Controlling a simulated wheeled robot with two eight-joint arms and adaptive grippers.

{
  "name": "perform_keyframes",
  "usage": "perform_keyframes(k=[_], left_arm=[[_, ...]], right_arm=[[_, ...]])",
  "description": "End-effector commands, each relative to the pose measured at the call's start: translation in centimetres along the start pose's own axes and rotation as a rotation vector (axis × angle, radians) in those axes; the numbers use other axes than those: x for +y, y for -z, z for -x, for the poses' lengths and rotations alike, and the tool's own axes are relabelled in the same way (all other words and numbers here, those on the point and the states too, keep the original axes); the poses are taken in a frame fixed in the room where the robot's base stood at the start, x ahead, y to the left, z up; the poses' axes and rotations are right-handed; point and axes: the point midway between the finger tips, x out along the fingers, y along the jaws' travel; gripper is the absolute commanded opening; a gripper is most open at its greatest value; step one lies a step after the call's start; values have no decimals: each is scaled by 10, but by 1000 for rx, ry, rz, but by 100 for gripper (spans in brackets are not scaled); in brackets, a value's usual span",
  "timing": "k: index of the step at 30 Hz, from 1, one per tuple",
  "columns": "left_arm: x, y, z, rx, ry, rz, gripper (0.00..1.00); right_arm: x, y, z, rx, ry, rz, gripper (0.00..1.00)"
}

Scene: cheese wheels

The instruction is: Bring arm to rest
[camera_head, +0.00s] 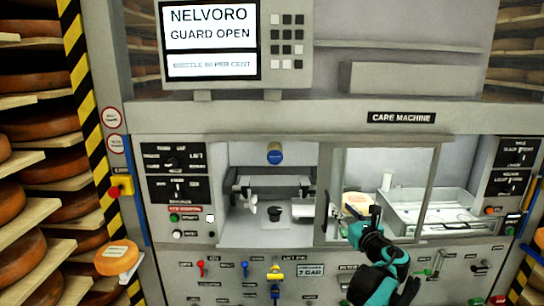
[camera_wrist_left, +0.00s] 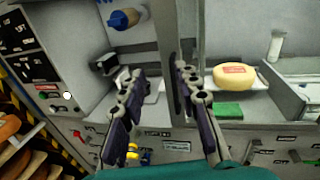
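My left arm, teal and black, reaches up from the bottom right in the head view. Its gripper (camera_head: 360,221) is in front of the care machine's window opening. In the left wrist view the two dark fingers stand apart, with the gripper (camera_wrist_left: 160,76) open and nothing seen between the pads. An upright grey guard frame (camera_wrist_left: 172,40) shows behind the gap; I cannot tell whether the fingers touch it. A pale yellow cheese wheel (camera_wrist_left: 235,76) with a red label lies right of the fingers, apart from them. It also shows in the head view (camera_head: 355,201), partly hidden. My right gripper is not in view.
The machine's screen (camera_head: 209,39) reads "GUARD OPEN". A metal tray (camera_head: 440,228) is inside at right. Knobs and levers line the front panel (camera_head: 235,292). Shelves of cheese wheels (camera_head: 40,125) stand at left, with an orange cheese (camera_head: 117,257) near the panel.

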Motion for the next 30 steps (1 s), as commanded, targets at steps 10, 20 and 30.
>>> perform_keyframes(k=[10, 20, 30], left_arm=[[78, -3, -12, 109, -87, 237, 32], [224, 7, 4, 273, -299, 734, 32], [414, 76, 128, 377, -767, 1670, 32]], right_arm=[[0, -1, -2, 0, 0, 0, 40], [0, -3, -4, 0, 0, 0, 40], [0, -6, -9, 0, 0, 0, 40]])
